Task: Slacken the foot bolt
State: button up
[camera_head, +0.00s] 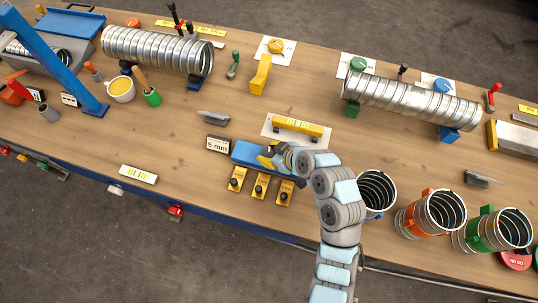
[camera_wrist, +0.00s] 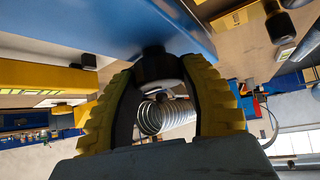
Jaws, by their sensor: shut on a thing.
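A blue block (camera_head: 247,153) lies near the front middle of the bench in the head view. Its blue body fills the upper part of the wrist view (camera_wrist: 110,25). A short dark round foot bolt (camera_wrist: 158,66) sticks out from the blue body there. My gripper (camera_head: 268,158) reaches the blue block from the right, yellow fingers at its side. In the wrist view my gripper (camera_wrist: 160,75) has its ribbed yellow fingers on either side of the bolt, shut on it. The bolt is hidden in the head view.
Several yellow blocks with black knobs (camera_head: 260,185) stand just in front of the blue block. A "5 mm" sign (camera_head: 218,144) is at its left, a yellow bar on a white plate (camera_head: 297,127) behind. Duct rings (camera_head: 376,192) stand at right.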

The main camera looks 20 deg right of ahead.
jog(key=shift+f+n+y+b, duration=0.1)
jog(key=shift+n+y+b, duration=0.2)
jog(key=shift+n+b, duration=0.1)
jog(key=o, duration=1.2)
jog(key=v, duration=1.2)
jog(key=shift+w, duration=0.2)
